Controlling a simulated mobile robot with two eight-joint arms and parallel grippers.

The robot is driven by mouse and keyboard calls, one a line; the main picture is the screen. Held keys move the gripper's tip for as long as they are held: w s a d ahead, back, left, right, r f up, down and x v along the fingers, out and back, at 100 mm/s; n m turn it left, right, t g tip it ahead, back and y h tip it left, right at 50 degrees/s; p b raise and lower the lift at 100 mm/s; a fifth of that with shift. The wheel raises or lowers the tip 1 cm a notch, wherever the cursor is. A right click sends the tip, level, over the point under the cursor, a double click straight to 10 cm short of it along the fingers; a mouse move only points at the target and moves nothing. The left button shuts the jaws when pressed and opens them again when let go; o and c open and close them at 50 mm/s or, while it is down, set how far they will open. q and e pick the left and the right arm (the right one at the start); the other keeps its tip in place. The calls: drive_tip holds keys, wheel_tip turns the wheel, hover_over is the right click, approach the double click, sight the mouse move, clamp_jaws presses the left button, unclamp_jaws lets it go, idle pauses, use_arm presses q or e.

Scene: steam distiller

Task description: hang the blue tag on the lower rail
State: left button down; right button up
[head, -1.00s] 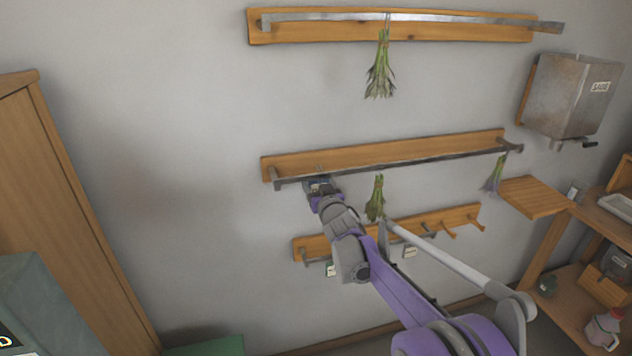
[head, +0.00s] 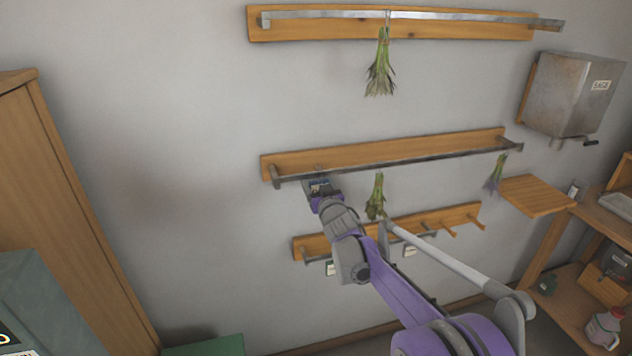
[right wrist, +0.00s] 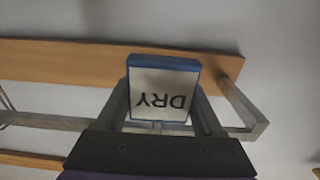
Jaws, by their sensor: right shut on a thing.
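The blue tag (right wrist: 165,64) has a blue rim and a pale face reading DRY, upside down in the right wrist view. My right gripper (head: 321,186) is shut on it, with one finger on each side. In the head view the gripper is at the left part of the lower rail (head: 420,159), just below the bar. The rail also shows in the right wrist view (right wrist: 55,122), running behind the fingers. I cannot tell whether the tag touches or hooks the rail. My left gripper is not in view.
Herb bundles hang from the lower rail (head: 375,197), (head: 496,174) and the upper rail (head: 384,68). Below is a peg board (head: 435,222) with small tags. A metal SAGE box (head: 570,95) is at right, a wooden cabinet (head: 60,190) at left. The wall left of the rail is clear.

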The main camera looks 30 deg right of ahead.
drive_tip(key=shift+f, duration=0.55)
idle(0.4)
drive_tip(key=o, duration=1.3)
drive_tip(key=shift+o, duration=0.2)
drive_tip(key=shift+s, duration=0.1)
drive_tip(key=v, duration=0.7)
drive_tip(key=shift+s+b, duration=0.4)
